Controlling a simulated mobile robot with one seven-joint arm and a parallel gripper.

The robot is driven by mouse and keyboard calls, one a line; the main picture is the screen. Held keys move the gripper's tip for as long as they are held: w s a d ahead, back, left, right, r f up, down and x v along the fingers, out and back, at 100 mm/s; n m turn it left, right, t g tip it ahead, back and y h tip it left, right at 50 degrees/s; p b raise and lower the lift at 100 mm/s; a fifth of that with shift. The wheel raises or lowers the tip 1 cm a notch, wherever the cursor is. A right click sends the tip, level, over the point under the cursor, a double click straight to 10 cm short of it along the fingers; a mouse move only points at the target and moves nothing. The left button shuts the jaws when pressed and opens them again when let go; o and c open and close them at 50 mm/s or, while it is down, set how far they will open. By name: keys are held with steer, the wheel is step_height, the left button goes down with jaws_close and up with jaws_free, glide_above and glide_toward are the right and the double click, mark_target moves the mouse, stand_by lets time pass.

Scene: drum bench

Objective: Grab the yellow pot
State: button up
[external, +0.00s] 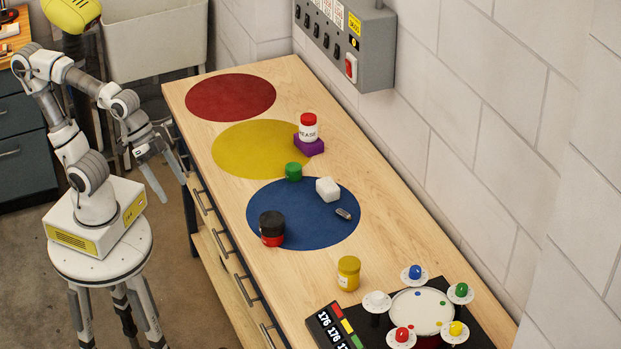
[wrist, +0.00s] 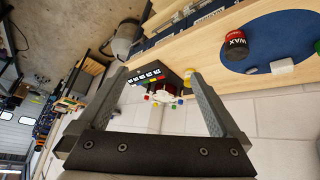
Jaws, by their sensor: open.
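The yellow pot (external: 348,273) stands upright on the wooden bench, just beyond the blue circle and to the left of the drum panel. My gripper (external: 164,180) is open and empty, off the bench's left edge near the red and yellow circles. It is well away from the yellow pot. In the wrist view my gripper's two fingers (wrist: 157,75) stand wide apart, with nothing held between them.
On the bench are a black-and-red pot (external: 272,229), a green piece (external: 293,171), a white block (external: 327,189), a grey piece (external: 344,214) and a red-and-white jar (external: 308,127) on a purple block (external: 309,145). The drum panel (external: 436,290) fills the near end. A wall borders the right.

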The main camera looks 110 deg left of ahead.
steer(key=w+d+f+n+t, duration=0.1)
steer(key=w+d+f+t, duration=0.1)
steer(key=w, duration=0.9)
steer(key=n+t+y+b, duration=0.3)
steer(key=n+y+b, duration=0.15)
steer(key=y, duration=0.35)
glide_toward(359, 266)
steer(key=shift+n, duration=0.25)
steer(key=w+a+f, duration=0.1)
steer(key=a, duration=0.1)
steer(key=w+a+f, duration=0.2)
steer(key=shift+w+f+p, duration=0.15)
steer(key=shift+f+p, duration=0.05)
steer(key=shift+p, duration=0.1)
steer(key=shift+x, duration=2.55)
steer(key=shift+d+f, duration=0.1)
steer(key=shift+d, duration=0.05)
